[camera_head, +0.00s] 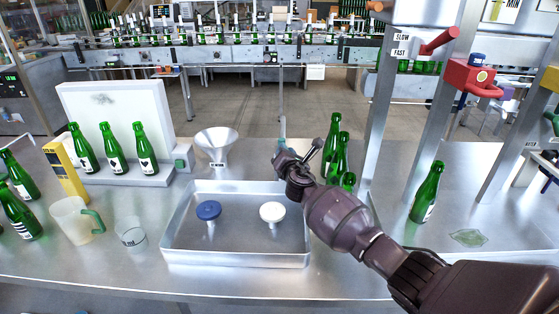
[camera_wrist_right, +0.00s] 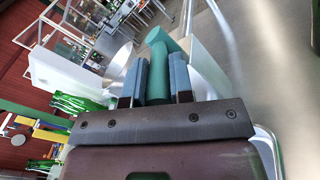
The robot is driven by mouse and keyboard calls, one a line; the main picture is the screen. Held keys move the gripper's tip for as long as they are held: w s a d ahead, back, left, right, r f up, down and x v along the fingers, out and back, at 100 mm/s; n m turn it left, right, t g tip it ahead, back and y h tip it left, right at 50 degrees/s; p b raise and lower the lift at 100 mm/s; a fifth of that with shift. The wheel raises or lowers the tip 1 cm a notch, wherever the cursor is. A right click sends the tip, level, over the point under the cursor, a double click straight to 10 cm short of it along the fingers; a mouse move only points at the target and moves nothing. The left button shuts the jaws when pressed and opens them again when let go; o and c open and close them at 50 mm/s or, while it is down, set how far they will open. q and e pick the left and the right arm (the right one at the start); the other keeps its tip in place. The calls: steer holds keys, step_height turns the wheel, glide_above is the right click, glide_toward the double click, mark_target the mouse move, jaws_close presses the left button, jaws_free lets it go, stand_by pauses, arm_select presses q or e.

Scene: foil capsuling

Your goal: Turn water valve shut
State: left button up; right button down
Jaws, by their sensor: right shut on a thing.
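A teal handle (camera_wrist_right: 158,72), which I take to be the water valve's handle, sits between the two blue-grey fingers of my right gripper (camera_wrist_right: 158,85) in the right wrist view. The fingers are shut on it. In the head view, a small teal piece (camera_head: 282,126) shows just above my right gripper (camera_head: 287,158), behind the tray. The wrist hides most of the valve, so its body and turn angle cannot be told. My left gripper is not in view.
A metal tray (camera_head: 178,250) holding a blue-topped piece (camera_head: 208,211) and a white-topped piece (camera_head: 272,212) lies left of my right arm. A white funnel (camera_head: 217,142) stands behind it. Green bottles (camera_head: 333,140) stand close right of the gripper. The front table edge is clear.

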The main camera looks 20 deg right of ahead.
stand_by(0.3)
steer(key=c, duration=1)
jaws_free()
steer(key=shift+d, duration=0.1)
steer(key=shift+s, duration=0.1)
steer(key=s+p, duration=0.1)
steer(key=s, duration=0.9)
steer(key=shift+s+a, duration=0.35)
steer(key=shift+a, duration=0.05)
